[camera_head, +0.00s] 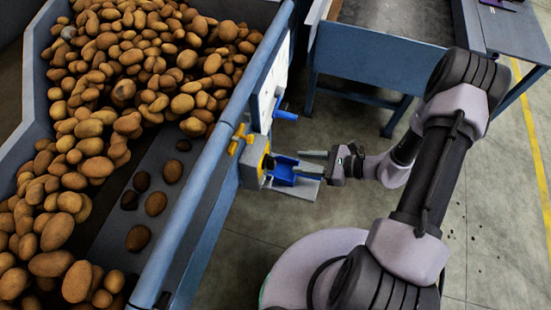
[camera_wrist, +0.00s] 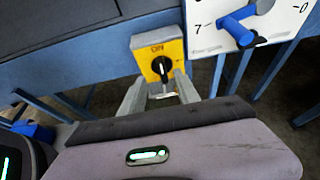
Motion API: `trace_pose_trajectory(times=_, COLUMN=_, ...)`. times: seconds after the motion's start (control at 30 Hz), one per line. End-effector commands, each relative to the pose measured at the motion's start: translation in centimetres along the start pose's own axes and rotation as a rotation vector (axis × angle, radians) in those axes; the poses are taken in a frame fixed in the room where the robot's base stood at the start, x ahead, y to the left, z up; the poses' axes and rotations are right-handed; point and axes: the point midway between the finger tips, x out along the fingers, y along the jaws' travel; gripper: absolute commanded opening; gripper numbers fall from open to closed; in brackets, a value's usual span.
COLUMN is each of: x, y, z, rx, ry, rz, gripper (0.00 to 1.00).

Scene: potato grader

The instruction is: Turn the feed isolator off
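The feed isolator (camera_head: 255,160) is a grey box with a yellow face on the side of the blue potato hopper. In the wrist view its yellow plate (camera_wrist: 172,52) carries a black rotary knob (camera_wrist: 161,69) with a white mark. The knob stands roughly upright, towards a label at the top that seems to read ON. My gripper (camera_head: 313,162) is in front of the box, pointing at it. In the wrist view my gripper (camera_wrist: 160,88) has its two fingers apart, one on each side below the knob. Nothing is between them, and contact with the knob cannot be made out.
A white plate with a numbered scale and a blue lever (camera_wrist: 238,27) is right of the isolator; the lever also shows in the head view (camera_head: 285,114). A blue holder (camera_head: 284,170) sits close beside the isolator. The hopper (camera_head: 195,185) holds many potatoes. A blue-framed conveyor (camera_head: 365,55) stands behind.

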Motion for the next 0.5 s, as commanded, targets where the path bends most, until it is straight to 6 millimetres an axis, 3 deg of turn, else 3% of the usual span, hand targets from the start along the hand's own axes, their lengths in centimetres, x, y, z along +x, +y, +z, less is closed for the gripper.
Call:
trace_pose_trajectory(times=0.1, x=3.8, y=0.2, z=-0.3, rx=0.000, ry=0.000, rz=0.007, gripper=0.38)
trace_pose_trajectory(times=0.2, x=6.3, y=0.2, z=-0.2, rx=-0.001, ry=0.000, rz=0.006, gripper=0.38)
trace_pose_trajectory(times=0.33, x=8.5, y=0.1, z=-0.1, rx=-0.001, ry=0.001, rz=0.004, gripper=0.38)
trace_pose_trajectory(times=0.5, x=9.7, y=0.1, z=0.0, rx=-0.001, ry=0.001, rz=0.003, gripper=0.38)
